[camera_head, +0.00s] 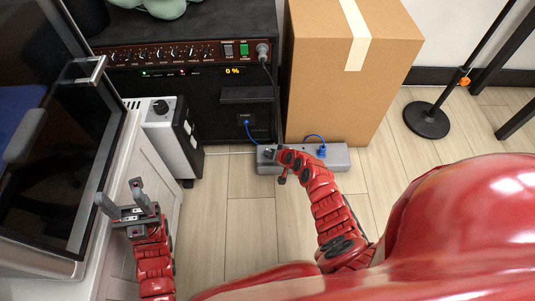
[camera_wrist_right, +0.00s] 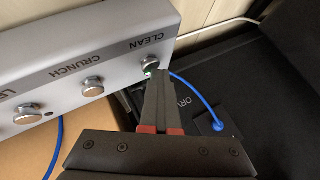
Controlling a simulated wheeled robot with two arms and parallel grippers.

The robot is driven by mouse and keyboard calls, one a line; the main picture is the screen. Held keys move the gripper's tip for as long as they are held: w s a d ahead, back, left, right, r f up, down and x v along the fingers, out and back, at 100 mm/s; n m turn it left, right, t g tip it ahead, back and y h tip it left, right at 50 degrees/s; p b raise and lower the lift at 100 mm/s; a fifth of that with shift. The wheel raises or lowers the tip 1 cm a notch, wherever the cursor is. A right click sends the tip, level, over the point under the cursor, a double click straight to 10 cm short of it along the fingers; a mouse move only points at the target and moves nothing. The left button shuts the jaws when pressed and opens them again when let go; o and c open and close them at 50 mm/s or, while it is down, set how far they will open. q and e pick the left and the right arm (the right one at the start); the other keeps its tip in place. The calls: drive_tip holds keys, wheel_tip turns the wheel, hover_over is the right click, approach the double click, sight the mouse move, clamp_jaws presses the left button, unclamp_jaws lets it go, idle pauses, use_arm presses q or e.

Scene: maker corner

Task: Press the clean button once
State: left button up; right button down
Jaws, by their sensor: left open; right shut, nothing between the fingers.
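The grey footswitch box (camera_head: 338,158) lies on the floor before the amplifier and the cardboard box. In the right wrist view, its slanted panel (camera_wrist_right: 112,27) shows silver buttons marked CLEAN, CRUNCH and a partly cut-off label. The clean button (camera_wrist_right: 151,63) sits at the panel's end, with a small green glow by its lower edge. My right gripper (camera_wrist_right: 158,78) is shut and empty, its tips right at the clean button; I cannot tell whether they touch it. In the head view this gripper (camera_head: 271,153) covers the box's left part. My left gripper (camera_head: 126,198) is open and empty at the left.
A black amplifier (camera_head: 180,50) with a lit "0 %" display stands behind. A cardboard box (camera_head: 340,85) stands right of it. Blue cables (camera_wrist_right: 196,94) run by the footswitch. A white cabinet (camera_head: 120,190) is near my left gripper. A stand's round base (camera_head: 427,120) is at right.

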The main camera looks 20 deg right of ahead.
drive_tip(key=shift+r, duration=0.15)
wheel_tip(320, 180, up, 6)
drive_tip(key=p, duration=0.5)
drive_tip(key=shift+p, duration=0.3)
idle(0.3)
